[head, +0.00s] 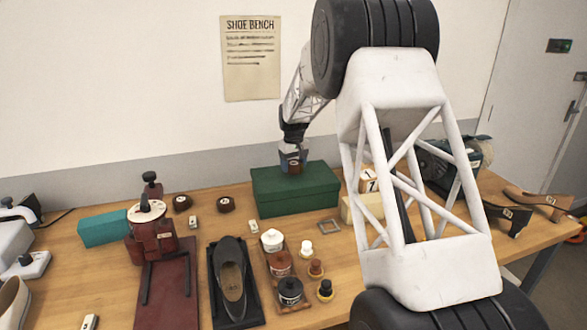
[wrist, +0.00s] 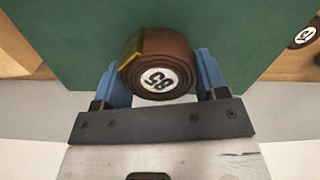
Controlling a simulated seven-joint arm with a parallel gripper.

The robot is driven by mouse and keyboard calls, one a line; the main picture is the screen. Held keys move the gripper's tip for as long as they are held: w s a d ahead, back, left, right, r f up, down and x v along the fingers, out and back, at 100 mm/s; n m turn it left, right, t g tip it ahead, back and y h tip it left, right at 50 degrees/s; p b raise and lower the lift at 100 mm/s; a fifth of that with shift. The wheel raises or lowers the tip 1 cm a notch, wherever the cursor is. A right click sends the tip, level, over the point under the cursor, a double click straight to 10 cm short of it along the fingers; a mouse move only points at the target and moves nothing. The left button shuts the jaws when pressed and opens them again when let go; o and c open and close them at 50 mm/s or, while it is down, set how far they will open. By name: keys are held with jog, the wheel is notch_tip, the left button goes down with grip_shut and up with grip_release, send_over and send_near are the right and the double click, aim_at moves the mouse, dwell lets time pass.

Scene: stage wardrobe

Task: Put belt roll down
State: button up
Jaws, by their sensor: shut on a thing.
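The belt roll (wrist: 158,68) is a coiled brown belt with a gold buckle end at its left and a round white number label on its face. In the wrist view it sits between the two blue fingers of my gripper (wrist: 157,80), which are shut on it. In the head view, my gripper (head: 293,156) holds the small brown belt roll (head: 295,168) at the top of the green box (head: 300,195), towards its back. I cannot tell whether the roll touches the lid.
Two other brown rolls (head: 182,203) (head: 226,205) lie left of the box; one roll (wrist: 303,35) shows in the wrist view. A teal box (head: 103,228), a red press (head: 151,238), a shoe (head: 231,280) and polish jars (head: 280,263) crowd the bench. The wall is close behind.

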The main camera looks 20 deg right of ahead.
aim_at(294, 163)
jog(key=shift+f, duration=0.7)
jog(key=shift+f, duration=0.15)
jog(key=o, duration=1)
jog(key=shift+c, duration=0.2)
notch_tip(294, 163, up, 12)
jog(key=shift+s+r, duration=0.1)
jog(key=shift+r, duration=0.1)
dwell(0.4)
